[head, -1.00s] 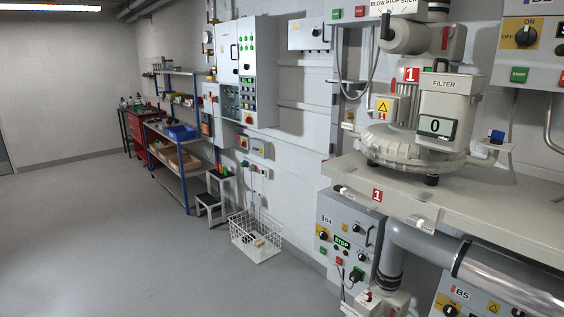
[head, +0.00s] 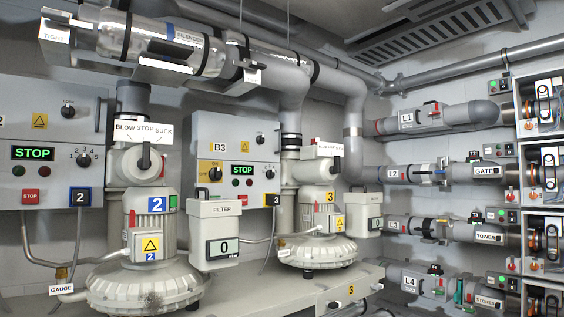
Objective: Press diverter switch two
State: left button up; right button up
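Blower two (head: 150,270), marked with a blue 2, stands on the bench at the left. On top of it is a diverter valve (head: 133,165) with a plate reading BLOW STOP SUCK (head: 143,133) and a dark pointer near the middle. Left of it, a dark switch box labelled 2 (head: 80,197) hangs at the lower edge of a grey control panel. A similar box labelled 3 (head: 271,201) hangs under panel B3. I cannot tell from the labels which part is called diverter switch two. Neither of my grippers is in view.
Blower three (head: 318,245) stands further right, with a filter box (head: 214,222) reading 0 between the blowers. Pipe lines L1 (head: 428,121) to L4 run along the right wall beside stacked stations.

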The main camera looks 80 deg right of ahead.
aim_at(509, 148)
jog(key=z, duration=3.95)
jog(key=i+j, duration=0.15)
jog(key=i, duration=0.3)
jog(key=i+j, duration=0.15)
jog(key=i, duration=0.35)
jog(key=i+j, duration=0.2)
jog(key=i, duration=0.25)
jog(key=i+j, duration=0.15)
jog(key=i, duration=0.35)
jog(key=i+j, duration=0.15)
jog(key=i, duration=0.3)
jog(key=i+j, duration=0.15)
jog(key=i, duration=0.3)
